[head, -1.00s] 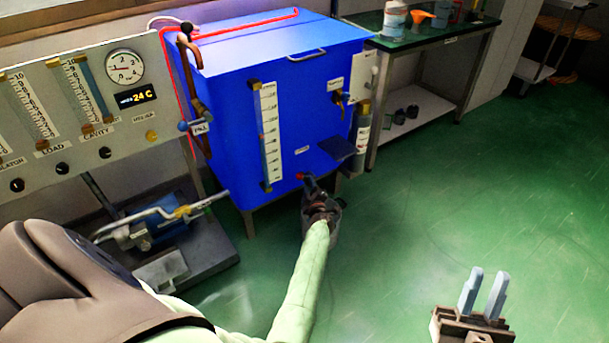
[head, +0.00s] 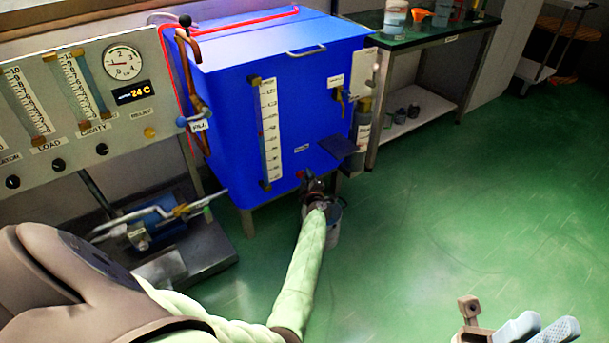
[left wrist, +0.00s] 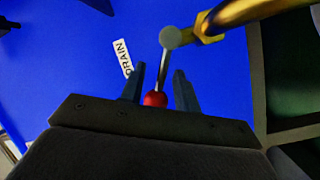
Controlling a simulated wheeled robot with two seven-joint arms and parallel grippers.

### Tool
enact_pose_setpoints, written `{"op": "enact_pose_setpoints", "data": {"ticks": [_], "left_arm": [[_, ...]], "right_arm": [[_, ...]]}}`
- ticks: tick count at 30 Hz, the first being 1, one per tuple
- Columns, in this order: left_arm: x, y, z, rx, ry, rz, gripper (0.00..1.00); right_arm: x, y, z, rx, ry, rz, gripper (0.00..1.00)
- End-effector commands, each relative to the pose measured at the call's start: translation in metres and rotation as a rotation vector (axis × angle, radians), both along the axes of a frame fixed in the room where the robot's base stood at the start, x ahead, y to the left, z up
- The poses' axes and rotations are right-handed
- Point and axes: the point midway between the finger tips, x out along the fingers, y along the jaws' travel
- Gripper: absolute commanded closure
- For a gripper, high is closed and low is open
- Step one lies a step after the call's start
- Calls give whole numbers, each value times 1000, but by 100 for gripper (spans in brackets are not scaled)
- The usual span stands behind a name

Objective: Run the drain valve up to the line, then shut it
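The blue tank (head: 225,110) stands at the back with a white scale and sight gauge (head: 268,130) on its front. The DRAIN label (left wrist: 122,57) shows in the left wrist view beside the drain valve's metal lever (left wrist: 163,70), which ends in a red knob (left wrist: 154,99). My left gripper (left wrist: 160,84) is open, with the red knob between its fingers; a gap shows beside the knob. In the head view my left gripper (head: 313,183) is at the tank's lower front, largely hidding the valve. My right gripper (head: 535,330) is open and empty at the bottom right.
A grey bucket (head: 334,225) stands on the floor below the drain, partly behind my left arm. A gauge panel (head: 75,95) and a blue pump (head: 150,222) are at left. A bench (head: 425,42) stands at back right. The green floor at right is clear.

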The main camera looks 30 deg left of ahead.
Motion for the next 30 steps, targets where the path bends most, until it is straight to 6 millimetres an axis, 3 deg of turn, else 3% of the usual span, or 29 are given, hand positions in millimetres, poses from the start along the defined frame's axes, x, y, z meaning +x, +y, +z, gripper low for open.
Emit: {"op": "enact_pose_setpoints", "data": {"ticks": [7, 19, 24, 30], "left_arm": [[19, 19, -3, 0, 0, -1, 68], [23, 23, -2, 0, 2, 0, 68], [23, 23, -2, 0, 2, 0, 100], [23, 23, -2, 0, 2, 0, 100]], "right_arm": [[0, 4, -9, 21, -14, 34, 76], [0, 4, -8, 25, -13, 43, 76], [0, 4, -8, 25, -13, 43, 76], [0, 4, -9, 25, -13, 42, 76]]}}
